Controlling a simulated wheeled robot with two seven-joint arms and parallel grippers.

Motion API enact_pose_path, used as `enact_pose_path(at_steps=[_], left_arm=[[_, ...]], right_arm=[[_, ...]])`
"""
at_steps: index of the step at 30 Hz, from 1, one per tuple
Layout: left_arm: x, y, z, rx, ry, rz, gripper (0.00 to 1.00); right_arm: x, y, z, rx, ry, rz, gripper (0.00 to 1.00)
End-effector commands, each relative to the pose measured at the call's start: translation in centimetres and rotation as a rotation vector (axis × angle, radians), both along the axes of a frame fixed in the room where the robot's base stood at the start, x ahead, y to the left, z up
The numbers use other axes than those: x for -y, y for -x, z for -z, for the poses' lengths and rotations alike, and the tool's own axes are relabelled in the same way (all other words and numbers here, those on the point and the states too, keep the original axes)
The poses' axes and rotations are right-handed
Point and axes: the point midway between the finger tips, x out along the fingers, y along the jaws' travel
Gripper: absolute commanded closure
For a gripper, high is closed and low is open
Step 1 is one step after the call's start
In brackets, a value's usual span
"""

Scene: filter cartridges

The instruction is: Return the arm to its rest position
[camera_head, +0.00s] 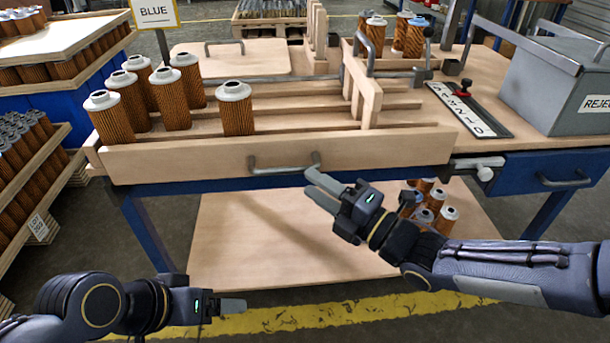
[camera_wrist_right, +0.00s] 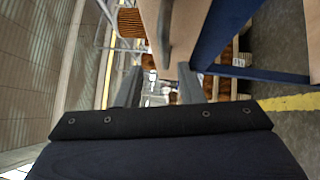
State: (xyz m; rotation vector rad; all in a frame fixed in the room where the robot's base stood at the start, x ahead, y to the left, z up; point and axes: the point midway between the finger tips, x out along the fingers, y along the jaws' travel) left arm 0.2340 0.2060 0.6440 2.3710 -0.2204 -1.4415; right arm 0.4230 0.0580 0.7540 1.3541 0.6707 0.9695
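My right gripper (camera_head: 312,181) is in front of the workbench, just below and in front of the grey handle (camera_head: 285,163) on the wooden tray front (camera_head: 200,161). Its two fingers stand apart with nothing between them, as the right wrist view (camera_wrist_right: 162,87) also shows. Whether a fingertip touches the handle I cannot tell. My left gripper (camera_head: 233,305) is low at the left, over the floor in front of the bench. It is seen side-on, so its finger gap is hidden.
Several filter cartridges (camera_head: 236,112) stand in the tray's left part. A grey reject box (camera_head: 552,87) and a lettered strip (camera_head: 468,109) sit on the right. More cartridges (camera_head: 445,219) stand on the lower shelf (camera_head: 240,245). Racks (camera_head: 33,236) stand left.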

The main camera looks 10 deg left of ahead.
Motion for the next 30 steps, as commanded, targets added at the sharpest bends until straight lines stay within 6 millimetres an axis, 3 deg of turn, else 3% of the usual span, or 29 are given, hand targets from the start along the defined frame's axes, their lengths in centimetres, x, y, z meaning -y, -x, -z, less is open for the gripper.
enact_pose_path(at_steps=[14,17,20,23,24,27,30], left_arm=[[0.0,0.0,0.0,0.0,0.0,0.0,0.19],[0.0,0.0,0.0,0.0,0.0,0.0,0.19],[0.0,0.0,0.0,0.0,0.0,0.0,0.19],[0.0,0.0,0.0,0.0,0.0,0.0,0.19],[0.0,0.0,0.0,0.0,0.0,0.0,0.19],[0.0,0.0,0.0,0.0,0.0,0.0,0.19],[0.0,0.0,0.0,0.0,0.0,0.0,0.19]], right_arm=[[0.2,0.1,0.1,-0.003,0.0,0.002,0.66],[1.3,-0.5,0.3,-0.058,0.014,0.045,0.66],[4.8,-1.9,1.1,-0.233,0.032,0.18,0.66],[11.1,-2.6,2.4,-0.531,-0.014,0.414,0.66],[14.0,-2.3,3.2,-0.674,-0.066,0.525,0.66],[20.6,0.5,5.2,-1.023,-0.265,0.782,0.66],[24.7,4.4,7.0,-1.312,-0.494,0.963,0.66]])
